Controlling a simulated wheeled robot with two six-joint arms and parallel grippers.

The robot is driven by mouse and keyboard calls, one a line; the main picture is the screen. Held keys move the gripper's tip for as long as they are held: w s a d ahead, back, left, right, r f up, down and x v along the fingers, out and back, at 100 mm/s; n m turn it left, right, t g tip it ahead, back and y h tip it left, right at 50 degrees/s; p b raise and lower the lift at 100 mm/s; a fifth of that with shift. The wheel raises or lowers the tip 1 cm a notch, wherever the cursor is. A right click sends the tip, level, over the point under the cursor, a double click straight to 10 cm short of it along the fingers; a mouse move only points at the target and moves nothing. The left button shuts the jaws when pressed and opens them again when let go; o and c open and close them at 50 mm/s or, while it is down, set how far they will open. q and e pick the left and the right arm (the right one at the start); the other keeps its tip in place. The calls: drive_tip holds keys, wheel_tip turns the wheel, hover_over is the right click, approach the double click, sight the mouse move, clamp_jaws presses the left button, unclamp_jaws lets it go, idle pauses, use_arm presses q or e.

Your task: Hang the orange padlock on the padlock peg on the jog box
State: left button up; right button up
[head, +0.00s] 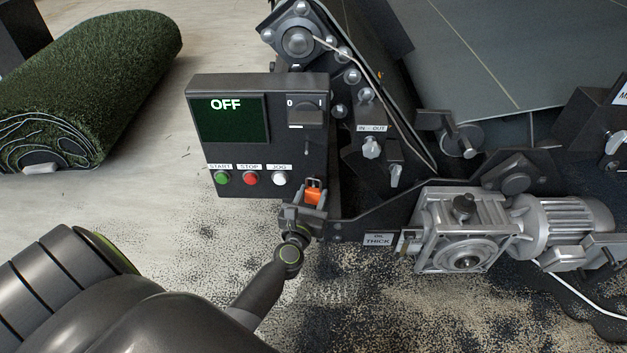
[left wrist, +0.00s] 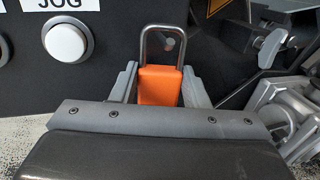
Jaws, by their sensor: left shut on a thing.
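The orange padlock (head: 313,195) is upright between the fingers of my left gripper (head: 306,202), which is shut on its body. Its metal shackle points up, at the lower right corner of the dark jog box (head: 258,150). In the left wrist view, the padlock (left wrist: 159,86) sits between the grey fingers of the gripper (left wrist: 160,88). A short peg (left wrist: 168,44) on the box face shows inside the shackle's outline. I cannot tell whether the shackle is around the peg or only in front of it. My right gripper is not in view.
The box carries an OFF screen (head: 232,120), a 0/I switch (head: 305,112) and green, red and white buttons; the white JOG button (left wrist: 67,43) is left of the padlock. A motor and gearbox (head: 465,230) stand right. A turf roll (head: 90,80) lies far left.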

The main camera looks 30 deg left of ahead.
use_arm(q)
drive_tip(key=shift+f, duration=0.2)
idle(0.6)
drive_tip(key=o, duration=1.1)
drive_tip(key=shift+a, duration=0.1)
